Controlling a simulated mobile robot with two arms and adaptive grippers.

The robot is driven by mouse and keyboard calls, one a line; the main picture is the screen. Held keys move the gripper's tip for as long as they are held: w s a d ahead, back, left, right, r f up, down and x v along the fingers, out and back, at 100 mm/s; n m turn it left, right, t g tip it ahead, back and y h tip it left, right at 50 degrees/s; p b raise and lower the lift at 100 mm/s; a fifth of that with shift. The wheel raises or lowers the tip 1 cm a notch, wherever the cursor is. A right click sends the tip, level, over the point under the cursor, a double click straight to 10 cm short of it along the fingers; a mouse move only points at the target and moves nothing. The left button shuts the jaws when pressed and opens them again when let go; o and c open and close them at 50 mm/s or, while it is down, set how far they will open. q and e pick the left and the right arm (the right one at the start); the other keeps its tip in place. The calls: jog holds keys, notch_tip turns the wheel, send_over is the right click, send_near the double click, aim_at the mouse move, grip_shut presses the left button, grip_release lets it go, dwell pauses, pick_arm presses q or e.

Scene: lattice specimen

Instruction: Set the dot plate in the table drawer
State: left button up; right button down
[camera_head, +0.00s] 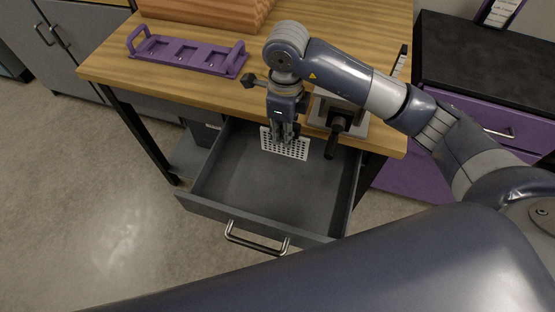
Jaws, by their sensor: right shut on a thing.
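The dot plate (296,151) is a small white plate with rows of dark dots. My right gripper (284,138) is shut on it from above, and its fingers hide part of the plate. The plate shows over the back part of the open table drawer (255,190); I cannot tell whether it touches the drawer floor. The drawer is dark grey, pulled out, and otherwise looks empty. Its metal handle (256,240) faces the front. My left gripper is not in view.
A purple tray with handles (190,54) and a wooden block (205,10) are on the wooden table (115,66). A device with a black handle (334,138) stands at the table's front edge, right of the gripper. A black-topped purple cabinet (490,65) is at right.

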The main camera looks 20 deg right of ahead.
aim_at(284, 153)
notch_tip(284, 153, down, 4)
jog(key=shift+d+r, duration=0.15)
jog(key=shift+r, duration=0.05)
notch_tip(284, 153, down, 4)
jog(key=shift+r+p, duration=0.2)
jog(key=shift+p, duration=0.4)
jog(key=shift+f, duration=0.1)
jog(key=shift+f, duration=0.15)
jog(key=c, duration=1.5)
grip_release()
jog(key=shift+c, duration=0.2)
